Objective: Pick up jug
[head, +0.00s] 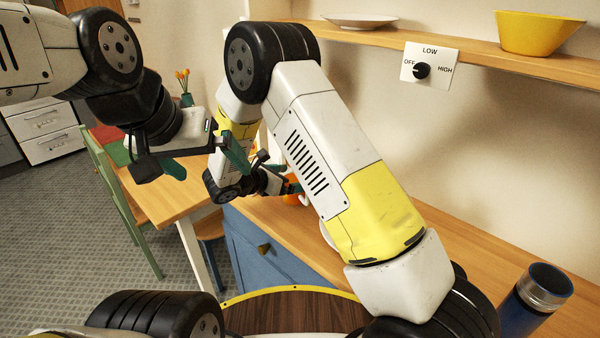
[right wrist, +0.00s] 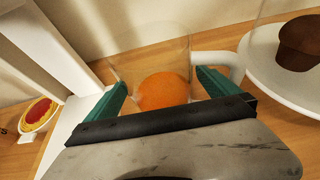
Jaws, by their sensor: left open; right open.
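The jug (right wrist: 160,62) is clear, with a white handle on its right and orange contents low inside. In the right wrist view it stands upright between the two green fingers of my right gripper (right wrist: 163,88), which are open to either side of it. I cannot tell whether they touch it. In the head view my right gripper (head: 288,187) is low over the wooden counter, and a bit of orange (head: 292,200) shows beside it; my arm hides most of the jug. My left gripper (head: 205,162) is open and empty, above the wooden table at left.
The counter (head: 460,258) has a blue cup (head: 540,290) at right. A muffin (right wrist: 300,40) on a white plate (right wrist: 262,72) is close right of the jug's handle. A wall shelf (head: 480,58) holds a yellow bowl (head: 538,33).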

